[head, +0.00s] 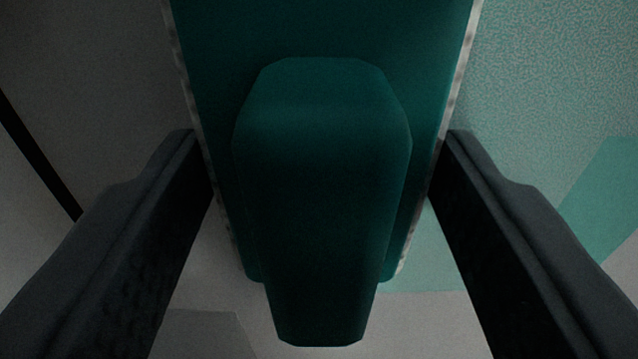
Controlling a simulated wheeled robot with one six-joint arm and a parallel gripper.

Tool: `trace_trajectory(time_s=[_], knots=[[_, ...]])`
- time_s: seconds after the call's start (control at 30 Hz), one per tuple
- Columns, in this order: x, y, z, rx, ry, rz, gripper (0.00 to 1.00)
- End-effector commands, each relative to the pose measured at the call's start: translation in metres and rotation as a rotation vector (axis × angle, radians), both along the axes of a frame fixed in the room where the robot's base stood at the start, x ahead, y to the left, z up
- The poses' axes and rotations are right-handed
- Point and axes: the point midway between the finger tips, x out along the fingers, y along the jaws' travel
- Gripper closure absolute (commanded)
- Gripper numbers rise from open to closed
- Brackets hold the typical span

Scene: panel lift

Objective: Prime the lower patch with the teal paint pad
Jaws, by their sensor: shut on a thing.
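The teal paint pad (215,60) fills the middle of the head view, with a raised teal block-shaped handle (322,190) towards me and pale, mottled edges along both sides. My gripper (320,140) is shut on the pad, one dark finger at each side edge. A pale teal, speckled area (540,80) shows on the surface behind, right of the pad, and continues below its lower right corner. I cannot tell whether this is the lower patch. The pad hides the surface behind it, and I cannot tell whether it touches that surface.
A flatter, stronger teal area (610,200) lies at the right edge. The surface at left is plain grey (100,70), crossed by a black diagonal strip (38,155). A darker grey shape (205,332) shows at the bottom left. No loose obstacle shows.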

Motion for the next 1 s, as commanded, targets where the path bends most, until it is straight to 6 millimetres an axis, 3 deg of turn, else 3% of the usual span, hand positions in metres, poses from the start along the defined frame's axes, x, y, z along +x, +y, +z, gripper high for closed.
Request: trace_trajectory(time_s=[0.27,0.73,1.0], knots=[[0.001,-0.002,0.01,0.0,-0.004,-0.001,0.68],[-0.001,-0.033,0.01,0.0,-0.003,-0.001,0.68],[-0.001,-0.041,0.009,0.0,-0.002,-0.001,0.68]])
